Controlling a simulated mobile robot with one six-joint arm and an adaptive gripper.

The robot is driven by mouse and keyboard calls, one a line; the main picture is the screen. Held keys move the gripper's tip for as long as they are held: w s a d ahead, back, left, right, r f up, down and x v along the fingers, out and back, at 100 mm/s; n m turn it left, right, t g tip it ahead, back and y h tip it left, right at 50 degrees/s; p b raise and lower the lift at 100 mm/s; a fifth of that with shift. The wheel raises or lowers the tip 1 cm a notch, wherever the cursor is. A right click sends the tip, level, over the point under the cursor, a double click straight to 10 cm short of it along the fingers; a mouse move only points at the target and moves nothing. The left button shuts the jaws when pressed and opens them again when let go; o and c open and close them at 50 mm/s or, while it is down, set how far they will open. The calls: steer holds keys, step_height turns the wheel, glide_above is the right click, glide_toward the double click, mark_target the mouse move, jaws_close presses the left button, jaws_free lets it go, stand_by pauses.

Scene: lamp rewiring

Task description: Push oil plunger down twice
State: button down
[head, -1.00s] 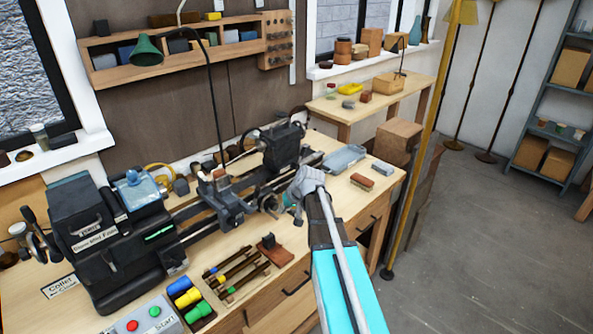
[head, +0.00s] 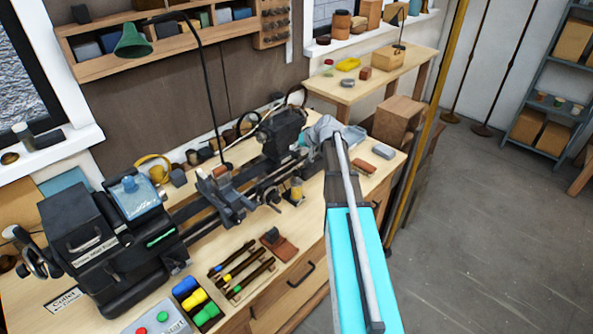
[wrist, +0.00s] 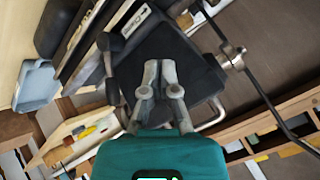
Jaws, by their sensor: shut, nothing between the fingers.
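The lathe headstock (head: 100,240) stands at the left. Tools with coloured bands (head: 240,270) and a switch box (head: 158,320) lie at the bench front. A lamp arm (head: 205,90) rises behind the lathe. A brass pole (head: 430,130) stands right of my arm.

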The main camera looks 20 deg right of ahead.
mark_target(297, 172)
steer(key=shift+d+f, duration=0.1)
steer(key=shift+d, duration=0.2)
steer(key=shift+s+f, duration=0.1)
steer(key=shift+f, duration=0.05)
step_height(297, 172, down, 8)
steer(key=b, duration=0.8)
steer(key=shift+f+b, duration=0.2)
steer(key=shift+b, duration=0.2)
stand_by(0.9)
steer(key=shift+f+b, duration=0.4)
stand_by(0.3)
steer(key=shift+f+b, duration=1.3)
stand_by(2.2)
steer(key=shift+r, duration=0.1)
steer(key=shift+r+p, duration=1.65)
steer(key=shift+p, duration=0.05)
